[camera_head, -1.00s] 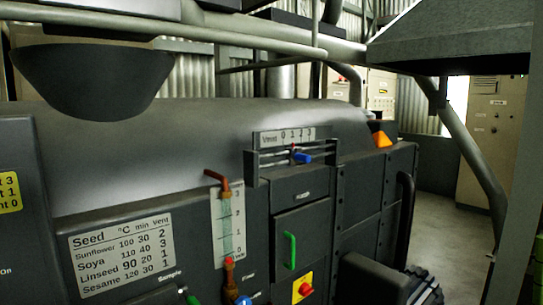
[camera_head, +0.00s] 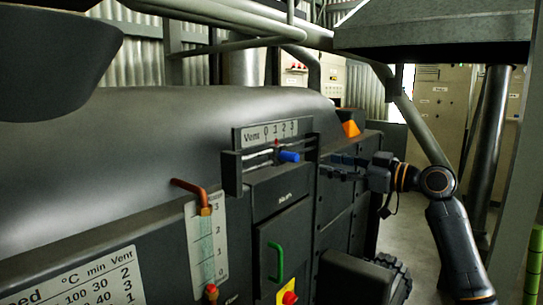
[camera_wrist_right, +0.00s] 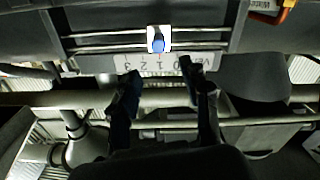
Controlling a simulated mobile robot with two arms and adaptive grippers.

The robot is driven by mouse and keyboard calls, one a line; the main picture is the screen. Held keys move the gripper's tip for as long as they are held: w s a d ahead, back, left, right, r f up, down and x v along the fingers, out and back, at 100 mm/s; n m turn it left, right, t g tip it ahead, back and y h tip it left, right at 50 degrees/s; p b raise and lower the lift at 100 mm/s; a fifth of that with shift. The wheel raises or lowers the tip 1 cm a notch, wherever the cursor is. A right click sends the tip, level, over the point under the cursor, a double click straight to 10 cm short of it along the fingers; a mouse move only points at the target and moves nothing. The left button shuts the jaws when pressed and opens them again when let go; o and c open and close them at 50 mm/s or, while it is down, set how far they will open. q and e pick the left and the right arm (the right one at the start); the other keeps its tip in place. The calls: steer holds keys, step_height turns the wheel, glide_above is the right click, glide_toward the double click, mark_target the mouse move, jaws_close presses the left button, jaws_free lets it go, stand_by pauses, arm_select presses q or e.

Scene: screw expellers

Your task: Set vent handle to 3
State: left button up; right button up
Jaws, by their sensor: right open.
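The blue vent handle (camera_head: 288,156) sits on horizontal rails under a white scale plate (camera_head: 268,133) marked Vent 0 1 2 3. A small red pointer (camera_head: 277,143) by the handle stands at about 1. My right gripper (camera_head: 325,165) is open, just right of the handle and apart from it. In the right wrist view, which is upside down, the blue handle (camera_wrist_right: 158,45) shows beyond the two open fingertips of my right gripper (camera_wrist_right: 160,69), roughly between them. Nothing is in the gripper. My left gripper is not in view.
Below the rails are a green handle (camera_head: 276,262) and a red knob (camera_head: 289,297) on yellow. A glass gauge with a red-brown pipe (camera_head: 188,185) stands left of them. An orange part (camera_head: 350,129) sits behind the gripper. A seed table plate (camera_head: 85,285) is at lower left.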

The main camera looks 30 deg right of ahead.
mark_target(297, 157)
steer(key=p+x, duration=0.5)
steer(key=x, duration=0.6)
steer(key=shift+w+r, duration=0.15)
steer(key=shift+w, duration=0.2)
steer(key=shift+w+a+f, duration=0.2)
steer(key=shift+w+a, duration=0.1)
steer(key=shift+w, duration=0.4)
steer(key=shift+c, duration=0.4)
jaws_close()
